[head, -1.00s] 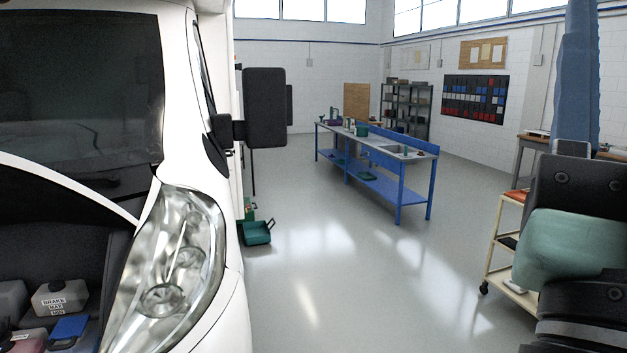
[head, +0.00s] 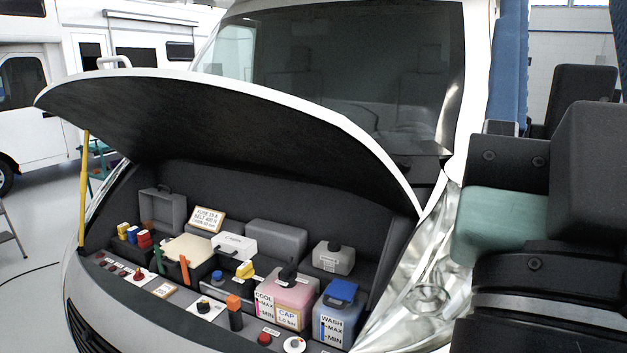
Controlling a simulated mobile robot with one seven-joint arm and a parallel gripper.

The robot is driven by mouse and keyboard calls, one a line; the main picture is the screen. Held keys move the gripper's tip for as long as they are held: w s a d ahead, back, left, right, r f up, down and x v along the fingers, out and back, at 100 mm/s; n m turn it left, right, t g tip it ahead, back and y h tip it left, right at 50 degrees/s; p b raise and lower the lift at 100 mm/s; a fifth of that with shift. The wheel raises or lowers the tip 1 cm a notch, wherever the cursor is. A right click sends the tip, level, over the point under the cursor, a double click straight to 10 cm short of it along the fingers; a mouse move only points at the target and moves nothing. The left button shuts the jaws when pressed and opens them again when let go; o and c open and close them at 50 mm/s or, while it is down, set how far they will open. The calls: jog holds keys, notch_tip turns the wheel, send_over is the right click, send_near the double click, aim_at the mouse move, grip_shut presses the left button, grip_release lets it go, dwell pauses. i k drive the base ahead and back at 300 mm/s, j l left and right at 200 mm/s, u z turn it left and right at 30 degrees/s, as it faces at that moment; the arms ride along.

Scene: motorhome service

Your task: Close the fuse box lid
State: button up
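A grey lid (head: 164,211) with a small handle stands upright and open at the left of the engine bay in the head view. In front of it is a row of yellow, blue and red fuses (head: 134,235), uncovered. The box under the fuses is small in the picture and its edges are hard to make out. My gripper is not in view. Only dark and green links of my arm show at the right edge, apart from the lid.
The raised hood (head: 230,125) hangs over the bay, with a yellow prop rod (head: 83,190) at its left. Right of the fuses are a beige cover (head: 188,248), a pink coolant tank (head: 288,297) and a washer tank (head: 336,318).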

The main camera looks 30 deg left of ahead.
aim_at(170, 206)
jog(key=u, duration=1.65)
jog(key=i+j+u, duration=0.2)
jog(key=i+u, duration=0.6)
jog(key=i, duration=6.35)
jog(key=i+z, duration=0.1)
jog(key=i, duration=0.4)
jog(key=i+j, duration=0.2)
jog(key=i, duration=0.25)
jog(key=i+j+z, duration=0.15)
jog(key=i, duration=0.35)
jog(key=i+z, duration=0.1)
jog(key=z, duration=1.5)
